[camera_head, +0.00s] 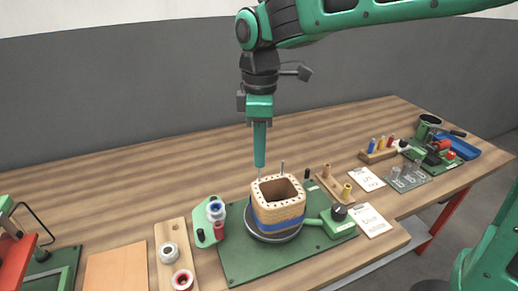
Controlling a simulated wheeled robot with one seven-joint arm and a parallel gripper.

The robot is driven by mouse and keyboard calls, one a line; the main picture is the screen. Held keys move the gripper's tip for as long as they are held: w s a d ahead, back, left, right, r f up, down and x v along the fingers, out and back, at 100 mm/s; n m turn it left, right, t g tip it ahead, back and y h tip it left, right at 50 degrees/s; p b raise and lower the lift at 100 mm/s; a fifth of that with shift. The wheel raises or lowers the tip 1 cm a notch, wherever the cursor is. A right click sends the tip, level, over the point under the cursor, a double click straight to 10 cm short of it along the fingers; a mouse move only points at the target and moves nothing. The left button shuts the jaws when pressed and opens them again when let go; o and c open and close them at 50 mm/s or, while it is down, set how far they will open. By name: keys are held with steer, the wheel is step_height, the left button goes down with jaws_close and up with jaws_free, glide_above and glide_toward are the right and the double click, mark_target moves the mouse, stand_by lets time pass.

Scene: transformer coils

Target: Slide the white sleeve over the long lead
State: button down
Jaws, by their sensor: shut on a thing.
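The coil (279,211) is a squarish wooden-looking block with a blue band and an open middle. It sits on a round dark base on a green board. A thin grey lead (282,168) stands upright from its back rim. My gripper (259,164) points straight down over the coil's back left corner, with its long green fingers shut. A thin pale piece (260,174) shows just under the fingertips, above the rim. The fingers hide most of what they hold, which looks like the white sleeve. I cannot tell where sleeve ends and lead begins.
A green holder with blue and red spools (215,208) and a wooden strip with two rings (168,251) stand left of the coil. A green clamp (338,221), white cards (370,220) and peg racks lie to the right. The table behind is clear.

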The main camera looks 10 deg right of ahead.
steer(key=shift+f, duration=2.1)
stand_by(0.6)
steer(key=c, duration=1.2)
jaws_free()
steer(key=shift+r, duration=4)
